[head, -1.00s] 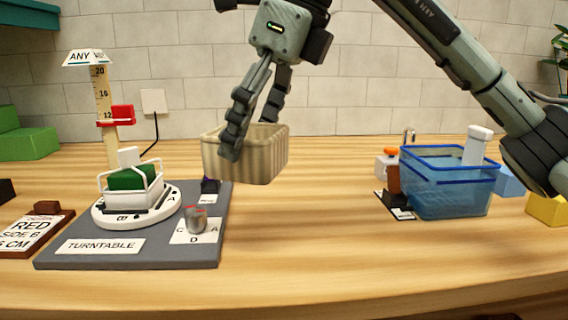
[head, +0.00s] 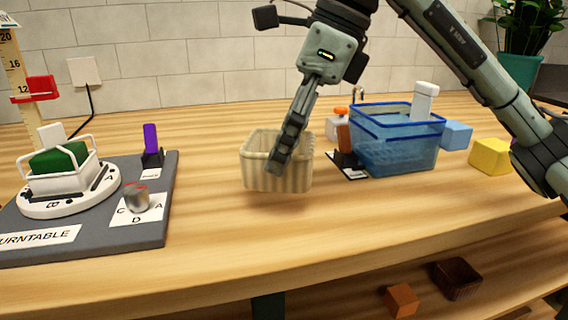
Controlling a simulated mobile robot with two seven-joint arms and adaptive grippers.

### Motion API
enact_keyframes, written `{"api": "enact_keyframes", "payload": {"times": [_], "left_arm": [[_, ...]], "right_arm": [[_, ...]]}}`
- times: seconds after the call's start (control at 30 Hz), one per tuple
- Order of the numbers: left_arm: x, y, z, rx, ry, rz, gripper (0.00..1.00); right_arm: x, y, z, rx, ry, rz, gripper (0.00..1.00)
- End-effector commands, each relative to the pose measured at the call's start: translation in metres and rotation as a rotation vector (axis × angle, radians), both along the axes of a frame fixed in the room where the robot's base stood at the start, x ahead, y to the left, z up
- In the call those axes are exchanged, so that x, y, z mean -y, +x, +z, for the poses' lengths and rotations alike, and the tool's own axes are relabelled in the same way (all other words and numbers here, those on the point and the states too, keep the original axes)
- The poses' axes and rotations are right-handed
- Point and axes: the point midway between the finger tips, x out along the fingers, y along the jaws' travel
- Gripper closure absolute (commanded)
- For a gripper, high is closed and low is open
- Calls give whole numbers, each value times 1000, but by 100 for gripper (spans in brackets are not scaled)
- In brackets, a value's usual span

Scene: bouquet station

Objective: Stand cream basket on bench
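The cream basket (head: 258,176) is ribbed and upright in the middle of the head view. It appears a little above the wooden bench (head: 215,225), with a soft shadow below it. My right gripper (head: 280,165), whose arm comes in from the right, is over the basket's near wall. One finger lies outside that wall; the other is hidden behind it, and the gripper appears shut on the wall. My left gripper is not in view.
A grey turntable board (head: 145,230) with a white caddy stands at the left. A blue clear basket (head: 395,150), a blue block (head: 456,135) and a yellow block (head: 490,156) are at the right. The bench's front middle is clear.

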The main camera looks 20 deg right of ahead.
Motion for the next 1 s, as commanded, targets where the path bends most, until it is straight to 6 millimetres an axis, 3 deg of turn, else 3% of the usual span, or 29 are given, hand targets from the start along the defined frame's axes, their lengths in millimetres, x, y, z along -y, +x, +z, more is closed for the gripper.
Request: {"api": "enact_keyframes", "payload": {"times": [0.23, 0.63, 0.67, 0.7, 0.83, 1.0], "left_arm": [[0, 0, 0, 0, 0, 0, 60], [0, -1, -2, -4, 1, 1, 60], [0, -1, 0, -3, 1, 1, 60], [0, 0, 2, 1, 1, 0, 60], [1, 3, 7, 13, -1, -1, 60], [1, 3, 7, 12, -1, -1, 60]], "right_arm": [[0, 0, -34, -2, -2, -1, 53], [0, 0, -38, 0, -1, 0, 53], [0, 0, -39, 0, -1, 0, 21], [0, 0, -38, 0, -1, 0, 16], [0, 0, -38, -1, -1, 0, 1], [0, 0, -38, -1, -1, 0, 1]]}}
